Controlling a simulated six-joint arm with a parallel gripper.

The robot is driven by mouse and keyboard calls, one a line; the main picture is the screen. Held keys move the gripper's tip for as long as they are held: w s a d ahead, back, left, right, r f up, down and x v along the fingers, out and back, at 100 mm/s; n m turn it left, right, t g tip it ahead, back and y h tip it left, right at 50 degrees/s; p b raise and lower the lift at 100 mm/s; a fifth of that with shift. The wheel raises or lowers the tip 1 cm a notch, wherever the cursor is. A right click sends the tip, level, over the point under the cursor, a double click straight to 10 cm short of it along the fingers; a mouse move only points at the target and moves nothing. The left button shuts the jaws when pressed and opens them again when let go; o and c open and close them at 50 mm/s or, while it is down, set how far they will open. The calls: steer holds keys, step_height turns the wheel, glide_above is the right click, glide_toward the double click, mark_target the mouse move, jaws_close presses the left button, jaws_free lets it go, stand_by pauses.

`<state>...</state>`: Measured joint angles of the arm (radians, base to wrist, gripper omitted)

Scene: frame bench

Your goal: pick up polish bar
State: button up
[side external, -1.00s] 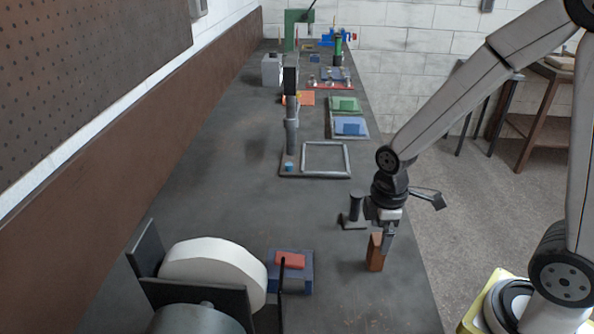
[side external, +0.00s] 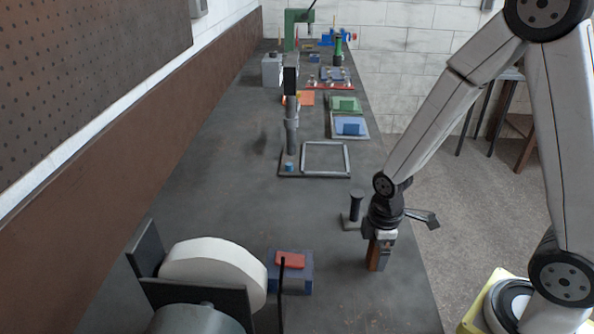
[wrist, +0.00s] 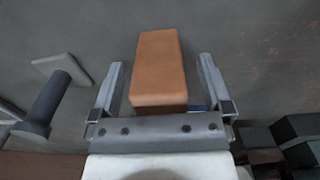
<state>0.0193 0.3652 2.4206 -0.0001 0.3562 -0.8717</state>
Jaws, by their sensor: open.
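An orange-brown bar (side external: 373,257), which appears to be the polish bar, stands upright on the bench near its right edge. My gripper (side external: 381,261) is lowered over it from above and hides its upper part. In the wrist view, the bar (wrist: 159,67) lies between the two fingers of my gripper (wrist: 161,66). The fingers are open, with a visible gap on each side of the bar.
A dark post on a flat base (side external: 355,210) stands close to the left of my gripper. A red block (side external: 290,260) sits on a blue block (side external: 302,280), beside a white wheel (side external: 215,268). An empty square frame (side external: 326,174) lies farther back.

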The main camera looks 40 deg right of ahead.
stand_by(0.4)
jaws_close()
steer(key=shift+r, duration=0.2)
steer(key=shift+r, duration=4.8)
